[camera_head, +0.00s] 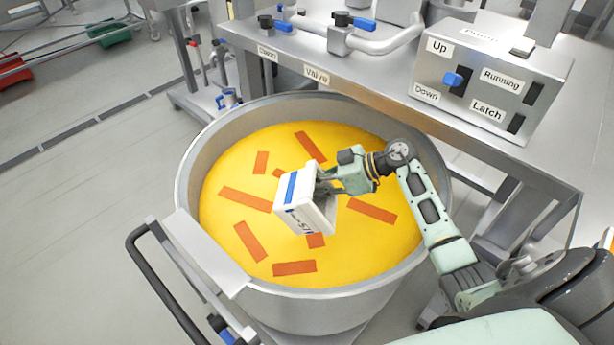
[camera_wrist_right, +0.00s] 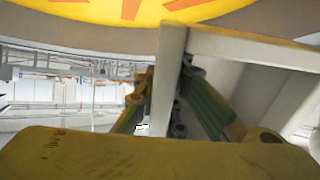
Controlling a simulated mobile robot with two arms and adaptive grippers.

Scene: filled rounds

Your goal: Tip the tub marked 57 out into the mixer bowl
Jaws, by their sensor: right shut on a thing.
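The white tub (camera_head: 293,205) has a blue stripe and a label that reads as 57, partly hard to read. It is tilted well over, held above the mixer bowl (camera_head: 187,180). Its open grey inside shows at the lower right, and I see no contents in it. My right gripper (camera_head: 325,181) is shut on the tub's wall, which also shows in the right wrist view (camera_wrist_right: 168,85) between the green fingers. The big steel bowl holds a yellow mass (camera_head: 350,255) with several orange-red strips on it. My left gripper is not in view.
A steel bench (camera_head: 390,92) runs behind the bowl, with a control box (camera_head: 490,75) marked Up, Down, Running and Latch. Pipes with blue and black valves (camera_head: 340,40) stand on it. A black handle rail (camera_head: 150,275) is at the bowl's front left.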

